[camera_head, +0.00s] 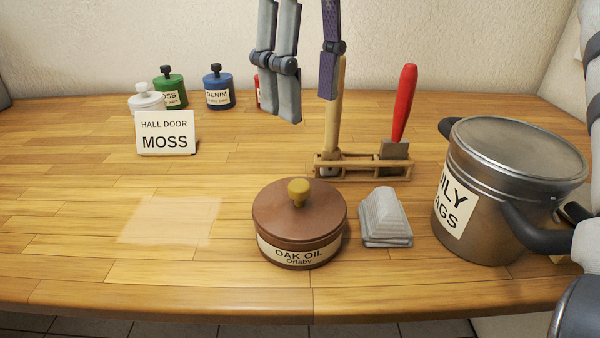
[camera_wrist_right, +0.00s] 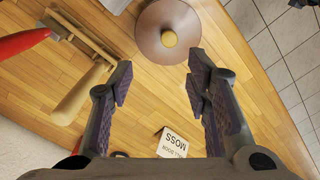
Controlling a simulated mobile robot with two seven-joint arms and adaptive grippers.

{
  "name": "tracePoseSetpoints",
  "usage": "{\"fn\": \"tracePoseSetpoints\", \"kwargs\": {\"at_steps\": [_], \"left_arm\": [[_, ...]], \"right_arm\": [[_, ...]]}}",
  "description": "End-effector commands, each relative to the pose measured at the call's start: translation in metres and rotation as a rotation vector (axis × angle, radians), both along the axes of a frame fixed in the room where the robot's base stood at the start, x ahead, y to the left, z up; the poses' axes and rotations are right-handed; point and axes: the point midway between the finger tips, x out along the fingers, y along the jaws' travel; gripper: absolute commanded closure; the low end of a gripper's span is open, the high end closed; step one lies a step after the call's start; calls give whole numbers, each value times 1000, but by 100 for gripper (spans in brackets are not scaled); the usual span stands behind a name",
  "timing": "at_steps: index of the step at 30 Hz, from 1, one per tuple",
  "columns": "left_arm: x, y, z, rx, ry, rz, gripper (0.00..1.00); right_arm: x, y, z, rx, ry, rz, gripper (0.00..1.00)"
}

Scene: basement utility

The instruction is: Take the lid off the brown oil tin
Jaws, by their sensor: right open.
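The brown oil tin (camera_head: 299,250), labelled OAK OIL, stands upright near the front middle of the wooden table. Its brown lid (camera_head: 272,208) is on it, with a yellowish round knob (camera_head: 298,190) on top. In the right wrist view the lid (camera_wrist_right: 150,30) and knob (camera_wrist_right: 169,39) show from above, beyond the fingertips. My right gripper (camera_head: 309,108) hangs above and behind the tin in the head view, fingers apart. In the right wrist view this gripper (camera_wrist_right: 160,74) is open and empty, apart from the knob. My left gripper is not in view.
A wooden rack (camera_head: 362,168) with a red-handled tool (camera_head: 404,105) stands behind the tin. Grey stacked pads (camera_head: 386,220) lie close right; a big OILY RAGS pot (camera_head: 480,215) stands farther right. A MOSS card (camera_head: 167,135) and small tins are back left. The left front is clear.

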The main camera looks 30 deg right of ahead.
Motion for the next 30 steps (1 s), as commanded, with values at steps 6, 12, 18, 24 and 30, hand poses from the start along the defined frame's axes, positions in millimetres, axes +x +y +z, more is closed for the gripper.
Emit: {"fn": "tracePoseSetpoints", "kwargs": {"at_steps": [6, 12, 18, 24, 30], "left_arm": [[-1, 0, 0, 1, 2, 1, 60], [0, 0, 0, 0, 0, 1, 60], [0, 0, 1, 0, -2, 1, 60], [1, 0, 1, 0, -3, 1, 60], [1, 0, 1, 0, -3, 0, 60]], "right_arm": [[-1, 0, -47, -2, 5, 1, 56], [-1, 3, -75, -3, 2, 0, 56], [-2, 8, -111, -2, 4, -2, 56], [-2, 9, -118, -1, 0, -2, 56], [-2, 9, -118, -1, 1, -2, 83]]}}
